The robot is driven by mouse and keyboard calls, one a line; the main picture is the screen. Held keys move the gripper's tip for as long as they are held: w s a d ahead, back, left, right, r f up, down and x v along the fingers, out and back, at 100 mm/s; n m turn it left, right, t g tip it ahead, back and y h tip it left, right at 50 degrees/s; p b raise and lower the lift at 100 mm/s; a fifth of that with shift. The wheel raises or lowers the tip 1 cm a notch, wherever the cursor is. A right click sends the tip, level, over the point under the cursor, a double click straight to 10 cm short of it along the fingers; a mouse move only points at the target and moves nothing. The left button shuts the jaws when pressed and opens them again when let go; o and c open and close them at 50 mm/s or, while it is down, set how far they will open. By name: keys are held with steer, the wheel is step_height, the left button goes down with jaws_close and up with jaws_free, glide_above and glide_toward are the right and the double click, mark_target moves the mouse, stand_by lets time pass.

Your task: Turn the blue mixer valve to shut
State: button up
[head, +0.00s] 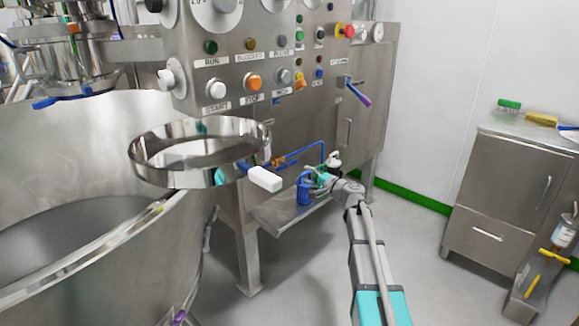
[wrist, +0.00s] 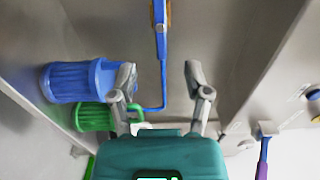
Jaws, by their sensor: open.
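A blue lever (wrist: 160,38) on a brass-coloured fitting (wrist: 168,14) lies ahead of my gripper in the wrist view. A thin blue pipe (wrist: 163,85) runs from it, and the fitting shows small in the head view (head: 278,162). No label on it can be read. My gripper (wrist: 160,72) is open, with nothing between its fingers; the lever lies beyond the fingertips, apart from them. In the head view my gripper (head: 322,178) is below the control panel, its fingers hard to make out.
A blue ribbed cylinder (wrist: 78,80) and a green one (wrist: 95,117) are close to the left finger. A purple-gripped lever (head: 357,93) is on the panel's right. A steel ring (head: 200,150) and large vessel (head: 60,155) stand left. Floor (head: 425,235) toward the cabinet (head: 500,190) is clear.

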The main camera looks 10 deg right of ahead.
mark_target(288, 166)
steer(key=x, duration=1.1)
